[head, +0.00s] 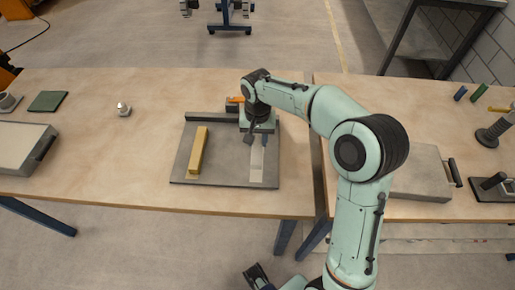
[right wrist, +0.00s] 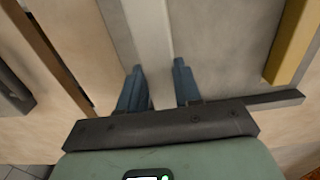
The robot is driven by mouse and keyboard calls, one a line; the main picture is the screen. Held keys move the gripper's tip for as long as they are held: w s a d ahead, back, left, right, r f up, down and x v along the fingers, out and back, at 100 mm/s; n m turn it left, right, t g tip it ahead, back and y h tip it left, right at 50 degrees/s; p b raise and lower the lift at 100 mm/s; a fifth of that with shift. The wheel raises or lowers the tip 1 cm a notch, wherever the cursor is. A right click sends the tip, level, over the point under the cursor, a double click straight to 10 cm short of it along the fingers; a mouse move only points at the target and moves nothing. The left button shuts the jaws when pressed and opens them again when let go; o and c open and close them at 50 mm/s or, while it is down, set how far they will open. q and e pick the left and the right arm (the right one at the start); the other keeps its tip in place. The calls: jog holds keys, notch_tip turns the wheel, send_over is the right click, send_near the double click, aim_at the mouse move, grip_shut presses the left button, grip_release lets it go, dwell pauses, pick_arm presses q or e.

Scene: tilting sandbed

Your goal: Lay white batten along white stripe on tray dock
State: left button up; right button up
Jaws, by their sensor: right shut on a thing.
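The tray dock (head: 221,170) is a flat grey plate on the table, with a yellow batten (head: 198,150) along its left part. The yellow batten also shows at the right of the right wrist view (right wrist: 294,40). My right gripper (head: 257,138) is over the dock's right part, fingers pointing down. In the right wrist view, it is shut on the white batten (right wrist: 151,40), a long pale strip running away between the fingers. The white stripe cannot be told apart from the batten, and I cannot tell whether the batten touches the dock. My left gripper is not in view.
A dark bar (head: 207,117) edges the dock's back. A small metal knob piece (head: 123,110), a green pad (head: 47,101) and a shallow box (head: 22,146) stand to the left. A grey case (head: 420,178) is on the right table, past a gap.

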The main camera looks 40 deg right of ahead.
aim_at(258, 147)
jog(key=shift+f, duration=2.4)
jog(key=shift+f+b, duration=0.1)
jog(key=shift+b, duration=0.25)
jog(key=o, duration=1.1)
jog(key=shift+f, duration=0.1)
notch_tip(258, 147, up, 12)
jog(key=shift+r+p, duration=0.2)
jog(key=shift+p, duration=0.75)
